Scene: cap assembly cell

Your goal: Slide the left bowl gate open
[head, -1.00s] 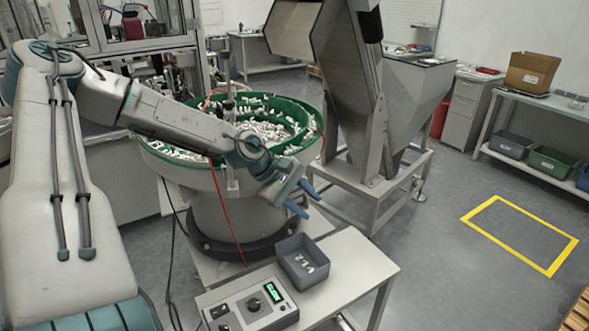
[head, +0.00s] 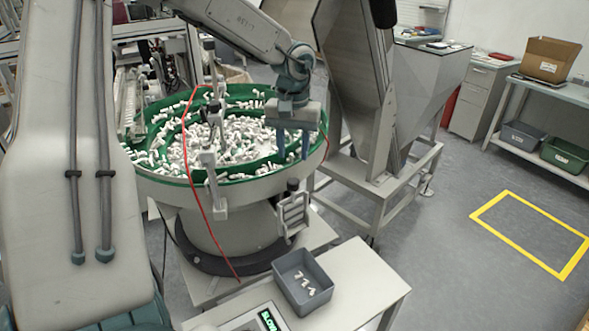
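A round feeder bowl (head: 165,185) with a green inside holds many small white caps. On its front outer wall hangs a small grey slatted plate (head: 293,216) with a black knob (head: 292,185) on top; it looks like the bowl gate, though I cannot tell how far it is slid. My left gripper (head: 293,150) points down over the bowl's right front rim, above the knob and apart from it. Its two blue fingers are spread with nothing between them. My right gripper is out of view.
A grey bin (head: 325,290) with a few white parts stands on the light table (head: 362,283) in front. A control box (head: 268,318) is at the bottom edge. A red cable (head: 196,190) runs down the bowl's front. A metal hopper (head: 425,90) stands behind right.

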